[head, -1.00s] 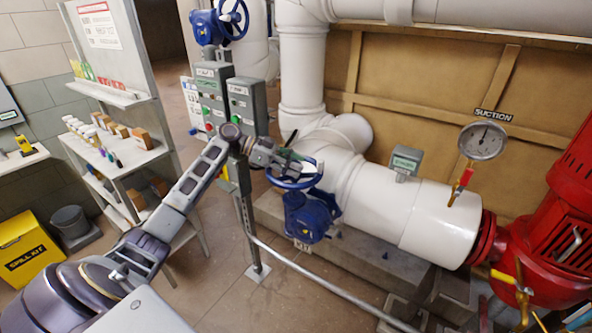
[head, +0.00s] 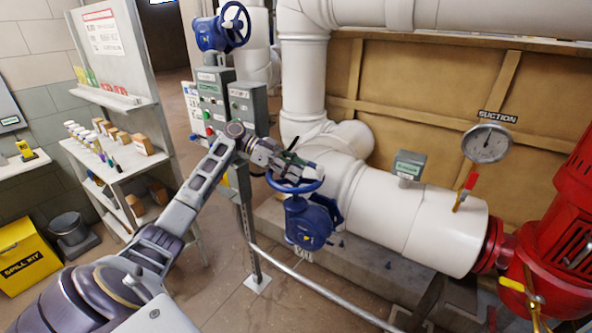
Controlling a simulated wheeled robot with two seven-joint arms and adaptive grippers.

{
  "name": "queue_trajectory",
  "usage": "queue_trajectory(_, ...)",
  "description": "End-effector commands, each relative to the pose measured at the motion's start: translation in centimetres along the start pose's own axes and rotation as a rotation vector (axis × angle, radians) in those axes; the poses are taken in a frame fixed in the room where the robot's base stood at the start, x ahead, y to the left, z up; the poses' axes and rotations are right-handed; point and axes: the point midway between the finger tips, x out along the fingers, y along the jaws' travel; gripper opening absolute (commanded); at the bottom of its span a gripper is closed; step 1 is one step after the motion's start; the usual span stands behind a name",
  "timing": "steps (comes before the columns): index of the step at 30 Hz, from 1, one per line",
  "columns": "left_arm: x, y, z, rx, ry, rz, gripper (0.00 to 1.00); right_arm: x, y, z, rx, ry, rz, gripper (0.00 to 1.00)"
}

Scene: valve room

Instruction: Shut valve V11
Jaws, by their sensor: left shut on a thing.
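A blue valve (head: 310,222) with a round blue handwheel (head: 294,181) stands at the middle of the head view, in front of the white pipe. Its tag hangs below the body and is too small to read now. My left gripper (head: 296,168) is at the handwheel and shut on its rim, on the far side of the wheel. The fingertips partly cover the wheel. My right gripper is not in view.
A second blue valve (head: 222,32) stands higher up at the back. Control boxes (head: 212,100) on a post are behind my left wrist. A red pump (head: 555,240) and suction gauge (head: 487,143) are at right.

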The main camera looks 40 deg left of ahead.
Motion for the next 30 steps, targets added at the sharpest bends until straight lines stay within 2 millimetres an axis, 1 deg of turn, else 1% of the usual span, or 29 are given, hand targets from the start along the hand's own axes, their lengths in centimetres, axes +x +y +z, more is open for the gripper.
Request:
queue_trajectory(2, -0.1, -0.1, -0.3, 0.003, 0.003, -0.004, 0.00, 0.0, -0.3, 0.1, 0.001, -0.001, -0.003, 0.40)
queue_trajectory(3, -0.1, -0.1, -0.3, 0.003, 0.003, -0.004, 0.47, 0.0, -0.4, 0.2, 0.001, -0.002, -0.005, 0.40)
queue_trajectory(6, -0.1, -0.1, -0.2, 0.003, 0.002, -0.004, 0.58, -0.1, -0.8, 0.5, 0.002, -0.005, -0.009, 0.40)
queue_trajectory(13, 0.0, 0.0, -0.1, 0.001, 0.001, -0.002, 0.58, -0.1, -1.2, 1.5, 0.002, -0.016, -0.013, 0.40)
queue_trajectory(16, -0.1, 0.0, -0.1, 0.001, 0.001, -0.002, 0.58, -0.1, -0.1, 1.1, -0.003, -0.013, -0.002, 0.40)
queue_trajectory(20, -0.4, -0.1, -0.1, 0.000, 0.000, -0.003, 0.58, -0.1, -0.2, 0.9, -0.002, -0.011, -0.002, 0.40)
queue_trajectory(26, -2.0, -0.1, -0.1, 0.000, 0.000, -0.004, 0.58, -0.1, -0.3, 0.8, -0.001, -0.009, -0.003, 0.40)
queue_trajectory(30, -3.7, -0.1, -0.1, 0.001, 0.000, -0.004, 0.58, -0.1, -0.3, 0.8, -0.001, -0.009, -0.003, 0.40)
